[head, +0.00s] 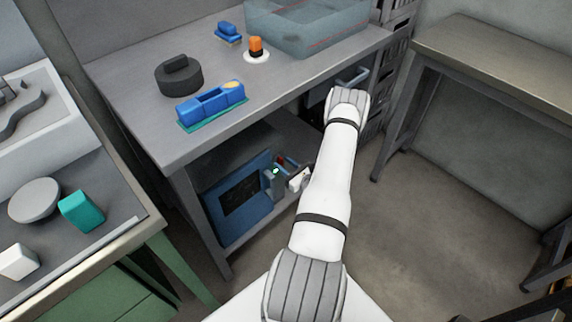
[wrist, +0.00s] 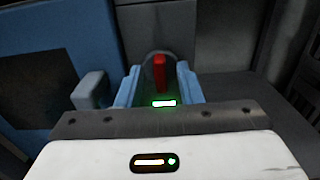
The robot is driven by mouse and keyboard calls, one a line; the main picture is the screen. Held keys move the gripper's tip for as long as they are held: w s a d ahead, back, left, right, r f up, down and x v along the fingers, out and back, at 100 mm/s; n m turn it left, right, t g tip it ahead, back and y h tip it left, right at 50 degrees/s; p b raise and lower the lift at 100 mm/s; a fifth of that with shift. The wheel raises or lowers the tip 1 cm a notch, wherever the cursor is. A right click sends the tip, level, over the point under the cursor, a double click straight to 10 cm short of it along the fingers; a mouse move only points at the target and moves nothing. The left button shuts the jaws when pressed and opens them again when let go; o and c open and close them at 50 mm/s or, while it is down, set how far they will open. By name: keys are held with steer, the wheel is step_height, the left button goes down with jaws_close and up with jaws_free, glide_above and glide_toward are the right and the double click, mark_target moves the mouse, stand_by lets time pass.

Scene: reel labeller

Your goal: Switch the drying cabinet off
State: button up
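The drying cabinet (head: 222,203) is a blue box with a dark window on the shelf under the grey bench. Its blue front also shows at the left of the wrist view (wrist: 55,25). A red switch lever (wrist: 159,72) stands upright on a round dark base, with a lit green lamp (wrist: 163,103) below it. My gripper (wrist: 158,82) is open, with its two light blue fingers on either side of the lever in the picture. I cannot tell whether they touch it. In the head view my gripper (head: 299,179) is small and partly hidden by my arm.
A grey-blue handle (wrist: 90,90) sticks out left of my fingers. The bench top (head: 130,110) is above, carrying a blue holder (head: 212,103), a dark round object (head: 179,78) and a clear bin (head: 305,28). Floor (head: 430,225) at right is open.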

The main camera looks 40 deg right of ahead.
steer(key=shift+c, duration=0.2)
jaws_close()
